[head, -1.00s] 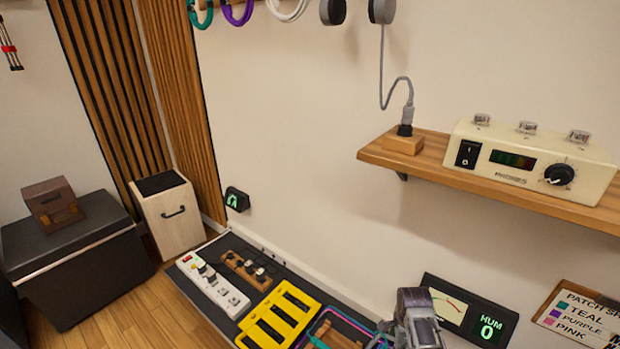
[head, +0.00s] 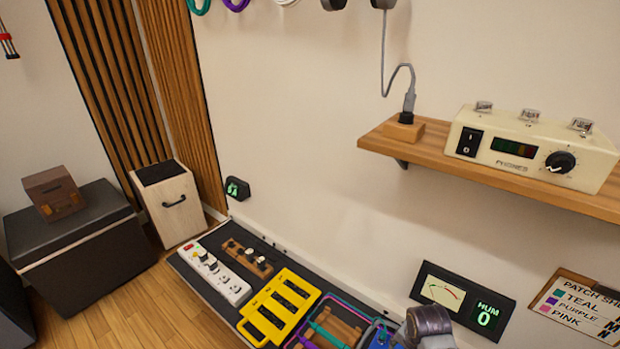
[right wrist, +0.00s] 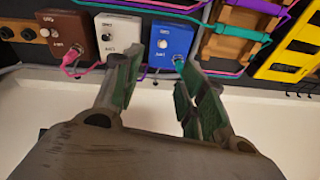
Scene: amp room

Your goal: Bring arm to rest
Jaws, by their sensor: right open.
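My right gripper (right wrist: 157,72) is open, with its two green-lined fingers apart and nothing seen between them. In the right wrist view its tips point toward a white pedal (right wrist: 118,36) and a blue pedal (right wrist: 172,45); I cannot tell whether they touch. A teal plug (right wrist: 180,63) is at the blue pedal, and a pink cable runs to a brown pedal (right wrist: 67,35). In the head view part of my right arm (head: 430,328) shows at the bottom edge, with its fingers out of frame. My left gripper is not in view.
The dark pedalboard (head: 200,285) holds a white power strip (head: 222,275) and a yellow frame (head: 278,308). A wooden shelf (head: 435,150) with a cream amplifier (head: 530,148) juts from the wall above. A hum meter (head: 462,298) stands beside my right arm. The wall between is clear.

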